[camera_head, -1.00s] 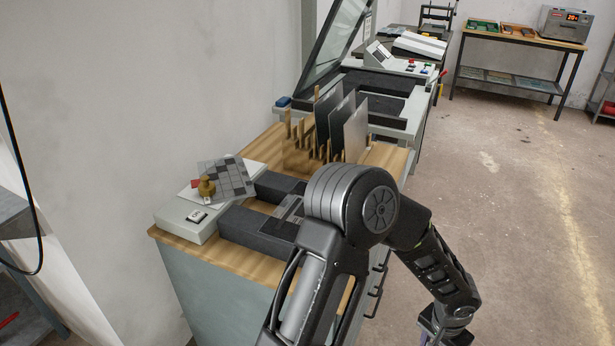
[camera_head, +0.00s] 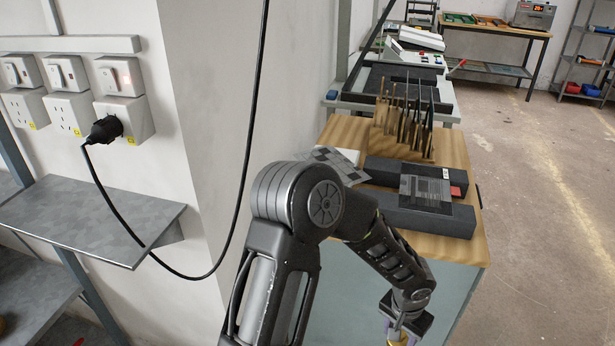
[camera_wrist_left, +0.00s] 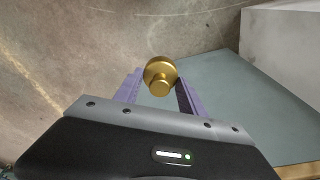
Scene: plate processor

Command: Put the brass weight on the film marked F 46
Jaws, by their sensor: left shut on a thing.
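My left gripper (camera_head: 400,335) is at the bottom edge of the head view, low beside the bench front. Its purple fingers are shut on a brass weight (camera_wrist_left: 161,77), a round knobbed piece, seen against floor and cabinet in the left wrist view. A grey striped film (camera_head: 426,190) lies across dark blocks (camera_head: 440,216). I cannot read F 46 on either. My right gripper is not in view.
A rack of upright plates (camera_head: 405,125) stands behind the blocks on the wooden bench (camera_head: 455,150). A black cable (camera_head: 247,150) hangs left of my arm from wall sockets (camera_head: 70,110). A grey shelf (camera_head: 95,220) juts out below. The floor at right is clear.

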